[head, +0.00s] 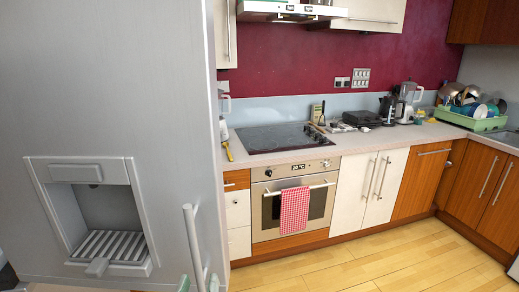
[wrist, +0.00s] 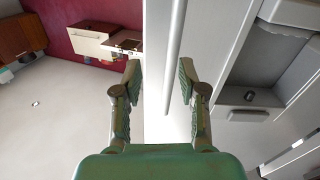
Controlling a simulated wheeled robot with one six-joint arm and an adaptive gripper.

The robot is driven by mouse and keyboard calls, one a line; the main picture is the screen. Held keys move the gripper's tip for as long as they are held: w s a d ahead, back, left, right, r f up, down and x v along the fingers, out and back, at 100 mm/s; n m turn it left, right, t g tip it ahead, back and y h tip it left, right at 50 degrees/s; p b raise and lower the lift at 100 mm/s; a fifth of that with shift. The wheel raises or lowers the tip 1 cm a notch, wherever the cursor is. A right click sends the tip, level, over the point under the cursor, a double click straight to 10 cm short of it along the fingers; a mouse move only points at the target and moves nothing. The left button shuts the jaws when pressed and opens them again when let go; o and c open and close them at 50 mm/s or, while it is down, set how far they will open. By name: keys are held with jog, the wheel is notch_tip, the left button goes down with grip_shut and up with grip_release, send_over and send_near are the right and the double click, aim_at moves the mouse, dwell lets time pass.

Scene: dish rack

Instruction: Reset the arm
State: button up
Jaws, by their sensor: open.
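My gripper (wrist: 159,82) is open in the wrist view, its two green-padded fingers spread apart with no object held between them. The long grey fridge handle (wrist: 175,50) shows beyond the fingers, in line with the gap; I cannot tell how far away it is. In the head view only small green tips show at the bottom edge, near the lower end of the fridge handle (head: 193,245). The rest of my arm is out of view there.
The grey fridge (head: 110,130) with its dispenser fills the left of the head view, close by. A counter (head: 300,148) runs behind, with a hob, oven (head: 290,205) and a green dish rack (head: 470,122) at right. The wooden floor (head: 400,262) is clear.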

jog(key=s+d+f+n+g+y, duration=0.15)
jog(key=s+d+f, duration=0.25)
jog(key=d+f, duration=0.65)
jog(key=s+d+f+n+g+y, duration=0.1)
jog(key=s+d+f+n, duration=0.2)
jog(key=d+f, duration=0.7)
jog(key=s+d+f+m+h, duration=0.1)
jog(key=s+d+f+m, duration=0.1)
jog(key=s, duration=1)
jog(key=s+d+f+m+h, duration=0.2)
jog(key=s+d+m, duration=0.2)
jog(key=s+d, duration=0.3)
jog(key=s, duration=0.4)
jog(key=shift+s+d+g, duration=0.25)
jog(key=shift+s+g, duration=0.1)
jog(key=shift+s, duration=0.05)
